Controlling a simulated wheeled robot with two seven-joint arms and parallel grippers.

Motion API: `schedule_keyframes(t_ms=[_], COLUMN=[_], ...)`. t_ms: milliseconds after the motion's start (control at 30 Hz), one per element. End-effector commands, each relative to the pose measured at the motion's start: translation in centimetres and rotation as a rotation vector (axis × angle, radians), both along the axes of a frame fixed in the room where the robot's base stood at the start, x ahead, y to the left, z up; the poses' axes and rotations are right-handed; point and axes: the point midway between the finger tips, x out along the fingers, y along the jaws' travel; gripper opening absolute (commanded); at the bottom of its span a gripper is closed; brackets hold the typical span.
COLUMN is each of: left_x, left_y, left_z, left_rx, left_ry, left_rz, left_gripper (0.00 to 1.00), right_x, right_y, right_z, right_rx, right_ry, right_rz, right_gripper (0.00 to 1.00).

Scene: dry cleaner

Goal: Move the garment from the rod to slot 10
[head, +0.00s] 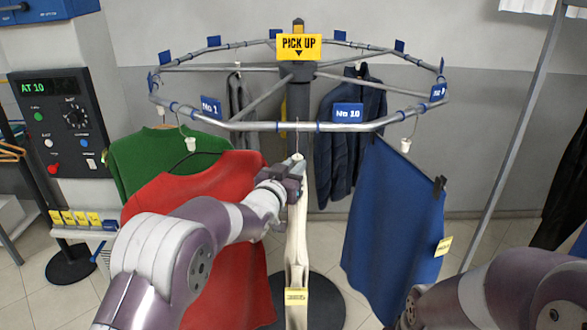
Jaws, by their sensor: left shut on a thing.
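My left gripper (294,168) is shut on the hanger of a cream garment (297,235), just below the front rail of the round carousel (290,127). The garment hangs nearly edge-on, with a yellow tag (296,296) low on it. The thin hook reaches up to the rail; I cannot tell whether it rests on it. The blue No 10 label (348,113) is right of the hook, and the No 1 label (210,107) is left. My right arm shows at the lower right, but its gripper is out of view.
A red garment (195,215) and a green one (145,150) hang close on the left. A blue garment (395,220) hangs on the right, and a dark jacket (350,135) behind. A control panel (62,122) reads AT 10. A grey pole (515,135) slants at right.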

Motion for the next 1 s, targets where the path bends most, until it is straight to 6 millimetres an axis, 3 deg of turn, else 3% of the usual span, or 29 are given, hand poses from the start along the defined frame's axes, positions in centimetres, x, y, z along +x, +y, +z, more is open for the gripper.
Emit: schedule_keyframes(t_ms=[1000], left_x=[0.02], left_y=[-0.01], left_z=[-0.19], left_rx=[-0.001], left_ry=[-0.003], left_rz=[0.0], left_gripper=[0.0], right_x=[0.01], right_y=[0.0], right_z=[-0.92], right_rx=[0.0], right_ry=[0.0], right_rz=[0.0], right_gripper=[0.0])
